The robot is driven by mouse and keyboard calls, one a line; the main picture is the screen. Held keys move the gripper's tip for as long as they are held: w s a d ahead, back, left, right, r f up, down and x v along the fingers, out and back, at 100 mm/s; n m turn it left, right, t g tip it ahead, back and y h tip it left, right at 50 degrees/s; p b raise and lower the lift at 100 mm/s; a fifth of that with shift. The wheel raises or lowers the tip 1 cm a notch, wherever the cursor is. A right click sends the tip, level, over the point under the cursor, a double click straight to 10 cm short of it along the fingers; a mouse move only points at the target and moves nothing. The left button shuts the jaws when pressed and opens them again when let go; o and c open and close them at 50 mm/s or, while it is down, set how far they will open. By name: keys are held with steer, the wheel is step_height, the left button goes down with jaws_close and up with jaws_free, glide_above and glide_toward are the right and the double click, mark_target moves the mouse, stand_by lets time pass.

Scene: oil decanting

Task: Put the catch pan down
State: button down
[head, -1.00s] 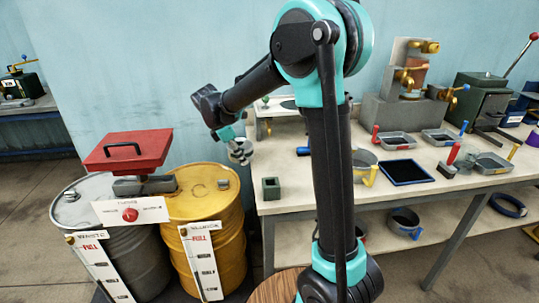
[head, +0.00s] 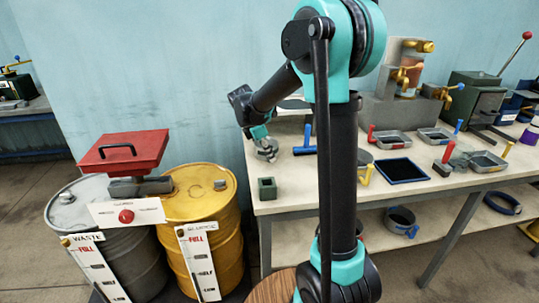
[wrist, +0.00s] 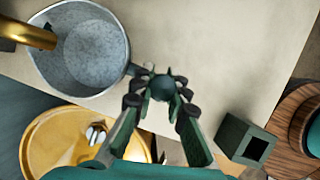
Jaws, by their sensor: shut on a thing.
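The catch pan (wrist: 92,48) is a round grey metal pan at the upper left of the wrist view. Its speckled floor shows no clear liquid. My gripper (wrist: 162,86) is shut on a dark knob-like grip beside the pan's rim, which appears to be the pan's handle. In the head view my gripper (head: 266,149) is over the left end of the workbench (head: 300,195). The pan cannot be made out there, and my wrist and arm cover part of that area. Whether the pan touches the bench cannot be told.
A brass spout (wrist: 28,35) reaches over the pan's left rim. A dark green square holder (head: 268,188) stands on the bench's front left corner. The yellow drum (head: 205,240) and waste drum (head: 130,262) stand left of the bench.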

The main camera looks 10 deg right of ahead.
steer(key=c, duration=1.5)
jaws_free()
steer(key=shift+f, duration=0.1)
steer(key=shift+c, duration=0.2)
steer(key=v, duration=1.2)
